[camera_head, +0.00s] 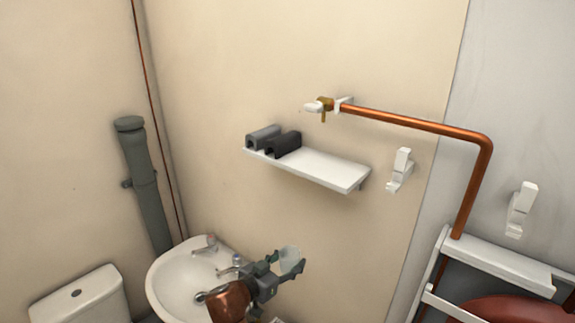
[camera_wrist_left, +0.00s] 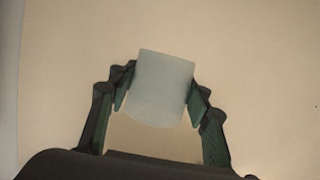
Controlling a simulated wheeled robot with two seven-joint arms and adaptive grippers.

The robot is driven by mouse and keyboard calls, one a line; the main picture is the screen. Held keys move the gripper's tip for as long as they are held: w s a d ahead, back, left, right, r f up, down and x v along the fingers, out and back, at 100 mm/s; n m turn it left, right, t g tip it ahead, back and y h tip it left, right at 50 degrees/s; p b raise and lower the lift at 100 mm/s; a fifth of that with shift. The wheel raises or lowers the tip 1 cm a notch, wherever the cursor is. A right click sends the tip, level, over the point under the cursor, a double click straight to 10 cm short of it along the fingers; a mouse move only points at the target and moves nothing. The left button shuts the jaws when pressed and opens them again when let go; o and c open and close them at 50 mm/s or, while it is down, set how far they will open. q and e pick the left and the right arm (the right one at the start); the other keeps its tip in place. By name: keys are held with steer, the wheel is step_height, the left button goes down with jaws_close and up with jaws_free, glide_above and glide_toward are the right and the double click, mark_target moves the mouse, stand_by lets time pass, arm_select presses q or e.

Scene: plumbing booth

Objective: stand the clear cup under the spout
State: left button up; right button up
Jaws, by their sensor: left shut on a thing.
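The clear cup (camera_head: 290,259) is between the fingers of my left gripper (camera_head: 287,265), low in the head view beside the basin. The left wrist view shows the pale, see-through cup (camera_wrist_left: 160,88) pinched between the two green fingertips of the left gripper (camera_wrist_left: 157,95). The gripper is shut on it. The brass tap with its spout (camera_head: 324,114) is at the left end of a copper pipe, above the white shelf (camera_head: 325,168). The cup is well below the shelf and apart from it. My right gripper is not in view.
Two dark blocks with grooves, one grey (camera_head: 263,136) and one black (camera_head: 284,144), sit on the shelf's left part; its right part is bare. White brackets (camera_head: 400,170) are on the wall to the right. The basin (camera_head: 172,277) is below left. A copper pipe (camera_head: 420,122) runs right.

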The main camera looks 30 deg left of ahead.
arm_select(q)
step_height(320, 180, up, 17)
steer(key=p, duration=1)
glide_toward(321, 163)
steer(key=s+a+r, duration=0.1)
steer(key=s+r, duration=0.1)
steer(key=s, duration=0.1)
steer(key=shift+m+h, duration=0.3)
steer(key=shift+h, duration=0.1)
steer(key=shift+w+d+p, duration=0.2)
steer(key=shift+w+p, duration=1.2)
steer(key=shift+w, duration=0.15)
steer(key=shift+w+d+p, duration=0.2)
steer(key=shift+w+p, duration=1.15)
steer(key=shift+w, duration=0.2)
steer(key=shift+r+x, duration=0.2)
steer(key=shift+x, duration=0.85)
steer(key=shift+r+x, duration=0.25)
steer(key=shift+x, duration=0.8)
steer(key=shift+r+x, duration=0.2)
steer(key=shift+x, duration=0.85)
steer(key=shift+w, duration=0.25)
steer(key=shift+f, duration=0.5)
